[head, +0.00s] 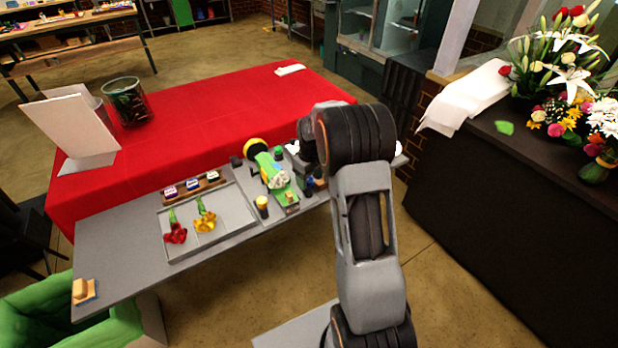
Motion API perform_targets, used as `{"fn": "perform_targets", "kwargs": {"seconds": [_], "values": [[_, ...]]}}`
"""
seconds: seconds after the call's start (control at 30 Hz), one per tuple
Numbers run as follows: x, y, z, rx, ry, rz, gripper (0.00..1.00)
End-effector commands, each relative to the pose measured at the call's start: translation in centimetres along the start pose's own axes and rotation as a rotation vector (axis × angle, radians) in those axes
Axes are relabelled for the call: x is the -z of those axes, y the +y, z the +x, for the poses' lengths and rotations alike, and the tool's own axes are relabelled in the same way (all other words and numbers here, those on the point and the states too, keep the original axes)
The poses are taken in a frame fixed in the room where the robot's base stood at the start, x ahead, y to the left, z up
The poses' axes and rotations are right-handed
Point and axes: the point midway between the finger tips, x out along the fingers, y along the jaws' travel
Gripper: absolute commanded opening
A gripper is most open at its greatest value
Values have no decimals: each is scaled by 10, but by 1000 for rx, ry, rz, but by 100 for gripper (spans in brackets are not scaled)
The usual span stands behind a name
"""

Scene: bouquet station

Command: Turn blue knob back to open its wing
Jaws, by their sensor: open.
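My arm reaches over the grey bench, and its forearm covers much of the work area. My gripper (304,152) is at the far end of the arm, over the right part of the bench, beside the green fixture (270,168). Its jaws are open, but the fingertips are largely hidden. A small dark blue piece (309,184) stands just below the gripper; it may be the blue knob, but it is too small to be sure. A green knob-like piece (278,152) is left of the gripper. I cannot make out the position of the wing.
A grey tray (235,205) holds a red flower (175,232) and a yellow flower (205,221). A small yellow-topped container (262,203) stands between tray and fixture. A wooden rack (193,187) lies behind the tray. The bench's left part is mostly clear.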

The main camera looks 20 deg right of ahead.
Motion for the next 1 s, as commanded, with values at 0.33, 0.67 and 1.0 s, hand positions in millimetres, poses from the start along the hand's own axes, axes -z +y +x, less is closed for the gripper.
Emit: {"fn": "perform_targets", "kwargs": {"seconds": [0.33, 0.67, 1.0], "values": [[0, 0, 0, 0, -1, 0, 42], [0, 0, 0, 0, -1, 0, 10], [0, 0, 0, 0, 2, 65, 10]]}}
